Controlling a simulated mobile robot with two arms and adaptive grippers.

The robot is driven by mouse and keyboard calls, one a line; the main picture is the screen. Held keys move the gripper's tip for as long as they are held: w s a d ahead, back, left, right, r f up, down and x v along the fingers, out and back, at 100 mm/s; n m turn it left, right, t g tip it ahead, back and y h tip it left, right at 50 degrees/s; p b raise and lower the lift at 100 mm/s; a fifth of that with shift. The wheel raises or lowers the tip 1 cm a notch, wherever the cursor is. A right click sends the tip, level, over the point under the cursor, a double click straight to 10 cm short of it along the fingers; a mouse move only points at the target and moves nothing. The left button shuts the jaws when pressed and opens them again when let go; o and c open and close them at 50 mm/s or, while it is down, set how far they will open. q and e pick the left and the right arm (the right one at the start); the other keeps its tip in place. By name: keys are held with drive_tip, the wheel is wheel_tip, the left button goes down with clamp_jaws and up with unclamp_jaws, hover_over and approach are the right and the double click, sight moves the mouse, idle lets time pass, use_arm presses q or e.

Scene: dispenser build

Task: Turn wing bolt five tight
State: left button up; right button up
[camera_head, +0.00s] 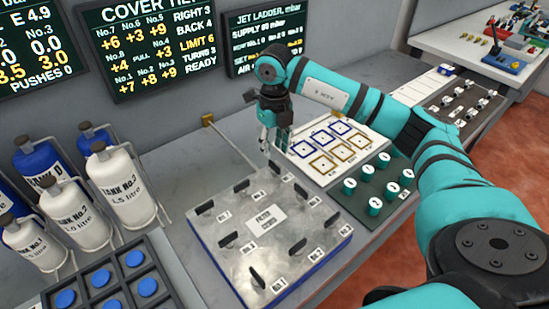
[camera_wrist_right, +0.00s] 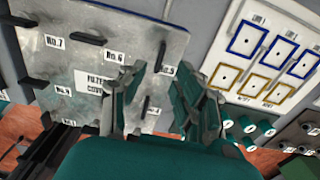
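A metal filter cover plate (camera_head: 262,240) lies on the bench with several dark wing bolts near its edges. Wing bolt five (camera_head: 274,168) stands at its far corner, in the row with bolts six (camera_head: 241,185) and seven (camera_head: 205,207). In the right wrist view bolt five (camera_wrist_right: 160,56) shows above its No.5 label, just beyond the fingers. My right gripper (camera_head: 272,143) points down above that corner. Its fingers (camera_wrist_right: 172,84) are apart in the wrist view with nothing seen between them; I see no contact with the bolt. My left gripper is not seen.
A white card with blue and yellow squares (camera_head: 354,164) and a dark tray of teal knobs (camera_head: 393,168) lie right of the cover. White tanks (camera_head: 115,185) and a tray of blue caps (camera_head: 84,281) stand left. Screens hang on the wall behind (camera_head: 150,45).

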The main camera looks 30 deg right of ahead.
sight(274, 164)
wheel_tip(274, 164, up, 6)
drive_tip(key=shift+f, duration=0.15)
idle(0.5)
